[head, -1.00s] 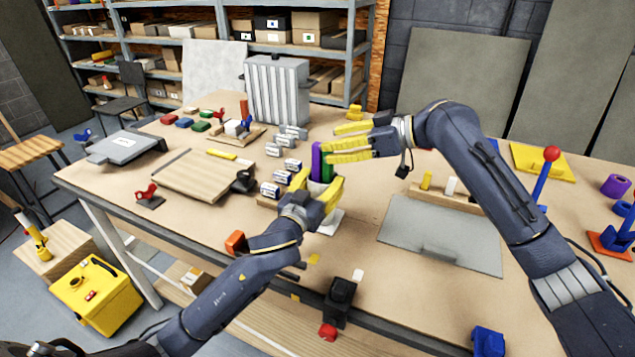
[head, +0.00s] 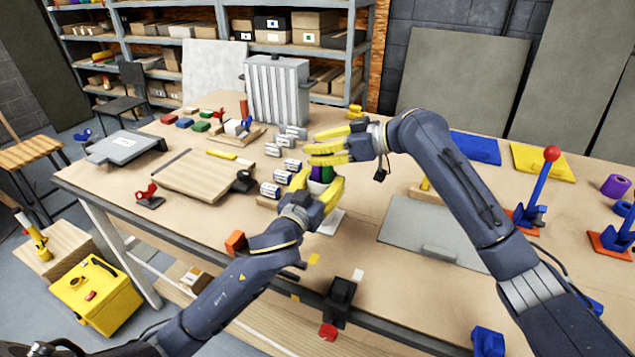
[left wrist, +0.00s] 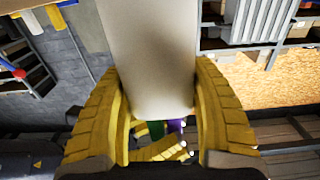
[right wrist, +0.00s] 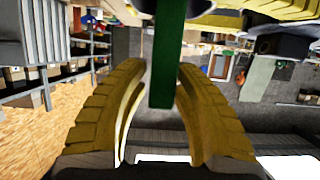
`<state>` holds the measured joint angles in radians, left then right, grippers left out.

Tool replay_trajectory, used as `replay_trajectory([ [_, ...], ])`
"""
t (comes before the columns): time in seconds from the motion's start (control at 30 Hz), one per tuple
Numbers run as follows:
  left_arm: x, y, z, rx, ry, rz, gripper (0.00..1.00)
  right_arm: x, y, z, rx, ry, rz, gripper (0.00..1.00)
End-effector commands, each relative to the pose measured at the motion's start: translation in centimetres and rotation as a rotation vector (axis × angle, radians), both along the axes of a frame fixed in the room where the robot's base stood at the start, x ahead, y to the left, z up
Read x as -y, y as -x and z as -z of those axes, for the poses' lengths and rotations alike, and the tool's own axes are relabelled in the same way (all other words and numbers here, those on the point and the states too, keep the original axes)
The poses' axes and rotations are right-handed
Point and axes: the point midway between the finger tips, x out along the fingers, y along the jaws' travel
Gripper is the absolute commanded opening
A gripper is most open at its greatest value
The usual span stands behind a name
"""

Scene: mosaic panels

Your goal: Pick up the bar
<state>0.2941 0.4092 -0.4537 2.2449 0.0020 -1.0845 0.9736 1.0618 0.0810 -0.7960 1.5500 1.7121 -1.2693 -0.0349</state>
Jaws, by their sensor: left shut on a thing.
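A purple bar (head: 316,172) and a green bar (head: 327,172) stand side by side in a pale cup (head: 316,187). My left gripper (head: 320,184) is shut on the cup, which fills the space between its fingers in the left wrist view (left wrist: 146,60). My right gripper (head: 312,147) is above the cup, its fingers over the upper parts of the bars. In the right wrist view the green bar (right wrist: 165,60) lies between its open fingers, with narrow gaps at the sides. The bars' tops are partly hidden by the fingers in the head view.
Small labelled blocks (head: 270,190) stand left of the cup, near a wooden board (head: 195,172). A grey metal plate (head: 420,232) lies to the right. A red-knobbed blue lever (head: 540,185) stands farther right. A ribbed grey box (head: 277,90) is at the back.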

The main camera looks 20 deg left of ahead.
Motion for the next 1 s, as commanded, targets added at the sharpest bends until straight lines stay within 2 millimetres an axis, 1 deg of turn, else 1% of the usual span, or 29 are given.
replay_trajectory([
  [0.03, 0.0, 0.0, 0.0, 0.0, 0.0, 0.0, 0.26, 0.0, 0.0, 0.0, 0.0, 0.0, 0.0, 0.19],
  [0.2, 0.0, 0.0, 0.0, 0.0, 0.0, 0.0, 0.26, 0.0, 0.0, 0.0, 0.0, 0.0, 0.0, 0.0],
  [0.67, 0.0, 0.0, 0.0, 0.0, 0.0, 0.0, 0.26, 0.0, 0.0, -0.1, 0.001, -0.001, 0.0, 0.0],
  [0.77, 0.0, 0.0, 0.0, 0.0, 0.0, 0.0, 0.26, 0.0, 0.0, -0.4, 0.001, -0.001, 0.0, 0.0],
  [0.87, 0.0, 0.0, 0.0, 0.0, 0.0, 0.0, 0.26, 0.0, 0.0, -1.2, 0.003, -0.001, 0.0, 0.0],
  [1.0, 0.0, 0.0, 0.0, 0.0, 0.0, 0.0, 0.26, 0.0, 0.0, -3.4, 0.005, 0.0, 0.0, 0.0],
])
